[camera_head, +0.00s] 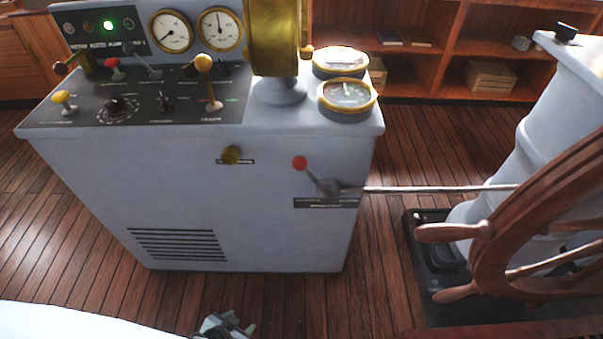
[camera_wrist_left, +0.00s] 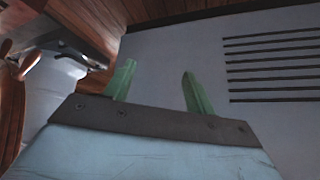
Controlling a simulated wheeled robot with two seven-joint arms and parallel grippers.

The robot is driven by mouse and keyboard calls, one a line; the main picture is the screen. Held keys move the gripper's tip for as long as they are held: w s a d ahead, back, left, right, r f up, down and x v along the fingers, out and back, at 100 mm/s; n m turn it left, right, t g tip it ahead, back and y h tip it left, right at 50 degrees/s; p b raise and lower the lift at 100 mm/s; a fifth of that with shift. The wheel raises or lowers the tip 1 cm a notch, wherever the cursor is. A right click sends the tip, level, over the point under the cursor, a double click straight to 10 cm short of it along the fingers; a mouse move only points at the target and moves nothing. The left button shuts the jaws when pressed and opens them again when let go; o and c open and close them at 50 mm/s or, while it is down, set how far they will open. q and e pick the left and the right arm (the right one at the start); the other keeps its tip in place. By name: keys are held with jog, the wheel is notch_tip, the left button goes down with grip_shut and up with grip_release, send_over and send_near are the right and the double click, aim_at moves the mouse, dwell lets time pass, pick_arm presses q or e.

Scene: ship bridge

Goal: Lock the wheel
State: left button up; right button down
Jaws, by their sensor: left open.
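The wooden ship's wheel (camera_head: 490,250) stands at the right of the head view, partly cut off by the edge. A red-knobbed lever (camera_head: 300,163) sits on the front of the grey console, tilted up to the left from its pivot. A metal rod (camera_head: 440,188) runs from the lever's pivot side toward the wheel pedestal. My left gripper (camera_head: 238,326) is at the bottom of the head view, low in front of the console and well below the lever. Its green fingers (camera_wrist_left: 158,88) are apart and empty in the left wrist view. My right gripper is not seen.
The wheel's white pedestal (camera_head: 540,130) stands on a black base (camera_head: 435,270). Shelves line the back. Plank floor between console and pedestal is clear beneath the rod.

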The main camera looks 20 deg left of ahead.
pick_arm(q)
jog(key=w+d+r+t+h+b, duration=0.15)
jog(key=w+r+t, duration=0.25)
jog(key=w+r, duration=0.6)
jog(key=t+h+b, duration=0.2)
jog(key=t, duration=0.5)
send_near(296, 168)
jog(key=shift+m+y, duration=0.25)
jog(key=shift+m, duration=0.05)
jog(key=b+x, duration=0.2)
jog(key=x, duration=0.6)
jog(key=shift+w+d+b, duration=0.25)
jog(key=shift+w+b, duration=0.05)
jog(key=shift+b, duration=0.1)
jog(key=shift+w+d+r, duration=0.1)
jog(key=shift+w, duration=0.35)
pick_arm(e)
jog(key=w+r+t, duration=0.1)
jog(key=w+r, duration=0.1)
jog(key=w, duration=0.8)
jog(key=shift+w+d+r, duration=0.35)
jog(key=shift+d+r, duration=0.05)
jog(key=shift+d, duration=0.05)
pick_arm(q)
grip_shut()
